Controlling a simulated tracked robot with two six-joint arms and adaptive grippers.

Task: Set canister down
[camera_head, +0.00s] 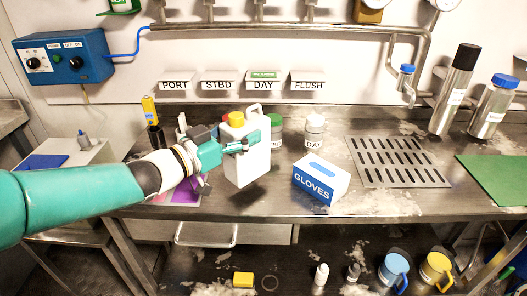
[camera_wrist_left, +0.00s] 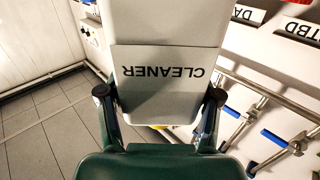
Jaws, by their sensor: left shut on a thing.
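A white canister (camera_head: 249,165) with a yellow cap and a top handle is at the middle of the steel bench in the head view. My left gripper (camera_head: 240,143) is shut on its upper part. In the left wrist view the canister (camera_wrist_left: 160,85) fills the middle, with a label reading CLEANER, upside down, between the two fingers (camera_wrist_left: 160,100). The canister looks roughly upright. I cannot tell whether its base touches the bench (camera_head: 285,209). My right gripper is not in view.
A blue and white GLOVES box (camera_head: 320,180) stands close to the right of the canister. A bottle labelled DAY (camera_head: 315,131) is behind. A slotted drain plate (camera_head: 398,162) lies to the right, and a purple mat (camera_head: 186,196) lies left under my arm.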

